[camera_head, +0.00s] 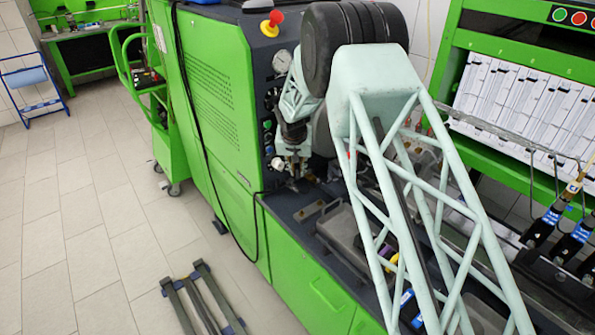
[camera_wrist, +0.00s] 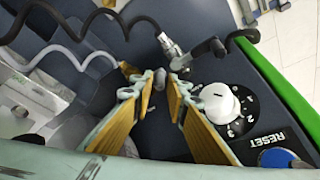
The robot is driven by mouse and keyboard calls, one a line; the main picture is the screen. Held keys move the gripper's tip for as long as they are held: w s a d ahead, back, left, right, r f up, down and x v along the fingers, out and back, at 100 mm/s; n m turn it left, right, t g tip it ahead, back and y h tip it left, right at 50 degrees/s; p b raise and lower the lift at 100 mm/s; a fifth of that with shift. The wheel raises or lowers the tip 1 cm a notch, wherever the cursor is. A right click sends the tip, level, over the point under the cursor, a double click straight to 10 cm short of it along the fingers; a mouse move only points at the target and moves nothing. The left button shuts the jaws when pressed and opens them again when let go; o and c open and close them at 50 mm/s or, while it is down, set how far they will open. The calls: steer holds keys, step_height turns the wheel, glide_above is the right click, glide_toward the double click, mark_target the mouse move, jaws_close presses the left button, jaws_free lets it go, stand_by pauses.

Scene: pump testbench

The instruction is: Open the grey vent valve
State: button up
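My gripper (camera_wrist: 160,82) points at a dark panel in the wrist view, its two yellow-padded fingers apart. A small grey cylindrical piece (camera_wrist: 160,76) shows in the gap between the fingertips; it may be the grey vent valve, but I cannot tell for sure. I cannot tell whether the fingers touch it. In the head view my gripper (camera_head: 293,168) is low in front of the dark panel of the green testbench (camera_head: 215,85). My arm hides much of the panel there, and no grey valve can be made out.
In the wrist view, a white numbered knob (camera_wrist: 218,103) and a blue reset button (camera_wrist: 276,157) sit close right of the fingers. A metal hose fitting (camera_wrist: 172,46) is just beyond the fingertips. In the head view, a gauge (camera_head: 282,61) and red emergency stop (camera_head: 273,21) are above.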

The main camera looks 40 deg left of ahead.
steer(key=shift+w+a+f, duration=0.1)
steer(key=shift+w+f, duration=0.05)
steer(key=shift+f, duration=0.15)
jaws_close()
